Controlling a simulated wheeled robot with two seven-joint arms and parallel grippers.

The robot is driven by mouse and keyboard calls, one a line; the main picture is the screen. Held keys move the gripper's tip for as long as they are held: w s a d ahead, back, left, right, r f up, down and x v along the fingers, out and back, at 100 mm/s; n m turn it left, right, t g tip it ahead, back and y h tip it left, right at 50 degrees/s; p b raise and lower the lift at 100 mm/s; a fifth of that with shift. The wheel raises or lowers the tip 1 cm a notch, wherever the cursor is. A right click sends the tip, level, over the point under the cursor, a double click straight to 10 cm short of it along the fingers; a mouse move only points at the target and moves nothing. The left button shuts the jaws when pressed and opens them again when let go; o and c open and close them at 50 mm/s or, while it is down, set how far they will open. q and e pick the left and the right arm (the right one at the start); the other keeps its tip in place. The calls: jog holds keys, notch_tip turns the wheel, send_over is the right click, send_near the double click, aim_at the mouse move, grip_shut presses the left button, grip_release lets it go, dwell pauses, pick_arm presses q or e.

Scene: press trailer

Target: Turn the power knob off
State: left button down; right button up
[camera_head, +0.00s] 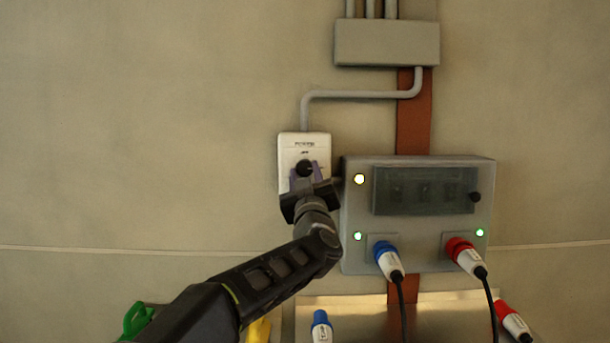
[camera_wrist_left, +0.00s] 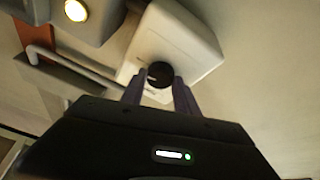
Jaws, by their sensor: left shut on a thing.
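The power knob (camera_head: 304,168) is a round black knob on a white wall box (camera_head: 290,145) with lettering at its top. It also shows in the left wrist view (camera_wrist_left: 160,74), on the white box (camera_wrist_left: 178,40). My left gripper (camera_head: 306,180) is at the box from below, its purple-grey fingers on either side of the knob. In the left wrist view the left gripper (camera_wrist_left: 158,88) is shut on the knob, with a finger on each side. The knob's exact pointer angle is too small to tell. My right gripper is not in view.
A grey panel (camera_head: 349,208) with lit lamps and a dark window is close to the right of the box. Blue (camera_head: 387,258) and red (camera_head: 464,254) plugs with cables are in it. A conduit (camera_head: 350,95) runs above the box. The wall to the left is bare.

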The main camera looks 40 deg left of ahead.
pick_arm(q)
jog(key=n+g+y, duration=0.1)
jog(key=n, duration=0.2)
jog(key=n+g+p, duration=0.1)
jog(key=n, duration=0.2)
jog(key=shift+w+d+r+g+y, duration=0.2)
jog(key=shift+g+y, duration=0.1)
jog(key=shift+y, duration=0.1)
jog(key=n+g+p, duration=0.1)
jog(key=n+g, duration=0.1)
jog(key=n, duration=0.2)
jog(key=shift+r+n, duration=0.1)
jog(key=shift+n, duration=0.3)
jog(key=n+g+p, duration=0.1)
jog(key=n, duration=0.2)
jog(key=n+g+p, duration=0.1)
jog(key=n+p, duration=0.1)
jog(key=n, duration=0.1)
jog(key=shift+d+r+g, duration=0.1)
jog(key=shift+r+g, duration=0.05)
jog(key=shift+g, duration=0.15)
jog(key=shift+n+g+h+p, duration=0.3)
jog(key=shift+n+h+p, duration=0.35)
jog(key=shift+n, duration=0.85)
jog(key=c, duration=0.9)
grip_release()
